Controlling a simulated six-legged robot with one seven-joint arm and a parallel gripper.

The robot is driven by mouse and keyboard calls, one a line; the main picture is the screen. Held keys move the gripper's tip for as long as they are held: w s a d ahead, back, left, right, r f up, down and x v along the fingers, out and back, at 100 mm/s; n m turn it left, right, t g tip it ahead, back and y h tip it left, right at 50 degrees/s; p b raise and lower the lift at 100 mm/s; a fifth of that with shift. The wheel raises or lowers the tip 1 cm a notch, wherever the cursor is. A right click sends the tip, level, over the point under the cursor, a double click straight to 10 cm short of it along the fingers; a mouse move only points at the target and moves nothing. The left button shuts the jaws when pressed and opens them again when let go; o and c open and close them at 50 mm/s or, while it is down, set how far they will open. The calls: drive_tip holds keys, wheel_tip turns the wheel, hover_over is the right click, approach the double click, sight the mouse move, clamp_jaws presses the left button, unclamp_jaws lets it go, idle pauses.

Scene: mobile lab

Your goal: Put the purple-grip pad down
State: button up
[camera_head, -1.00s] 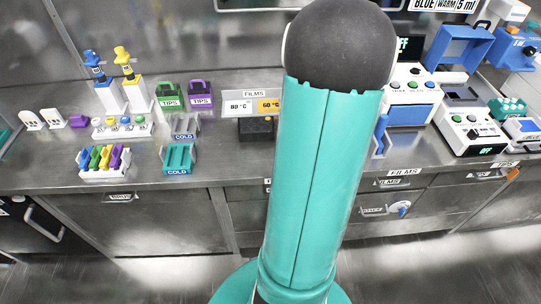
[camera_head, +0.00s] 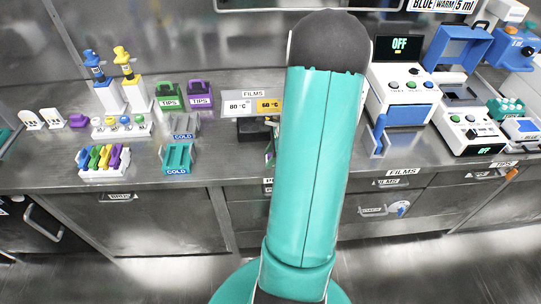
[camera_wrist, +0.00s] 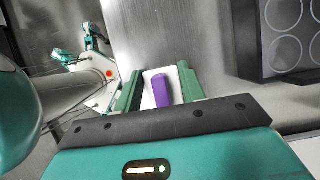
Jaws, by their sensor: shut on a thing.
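The purple-grip pad (camera_wrist: 161,91) shows in the wrist view as a pale plate with a purple grip on it. My gripper (camera_wrist: 160,88) has its two green fingers on either side of the pad and is shut on it. Bare grey metal shows beyond the pad, but I cannot tell whether the pad touches a surface. In the head view my arm hides the pad and most of the gripper.
In the head view, a dark block (camera_head: 252,130) sits below the FILMS sign (camera_head: 252,104). Racks (camera_head: 104,160) stand left on the bench, with instruments (camera_head: 404,95) right.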

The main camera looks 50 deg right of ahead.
drive_tip(key=shift+f, duration=0.1)
drive_tip(key=o, duration=1.2)
drive_tip(key=v, duration=1.2)
drive_tip(key=w+a+r+n+h, duration=0.1)
drive_tip(key=w+a+r+n, duration=0.1)
drive_tip(key=a+r+n, duration=0.35)
drive_tip(key=w+a+r+n, duration=0.2)
drive_tip(key=a+n, duration=0.1)
drive_tip(key=a, duration=0.5)
drive_tip(key=w+a+r+n+h, duration=0.1)
drive_tip(key=w+a+r+n, duration=0.1)
drive_tip(key=a+r+n, duration=0.4)
drive_tip(key=s+a+r+n+t, duration=0.1)
drive_tip(key=s+a+n, duration=0.2)
drive_tip(key=a+n, duration=0.3)
drive_tip(key=s+a+r+n+t+h, duration=0.1)
drive_tip(key=s+a+r+n, duration=0.1)
drive_tip(key=a+n, duration=0.5)
drive_tip(key=s+a, duration=0.1)
drive_tip(key=a, duration=0.4)
drive_tip(key=shift+a, duration=0.3)
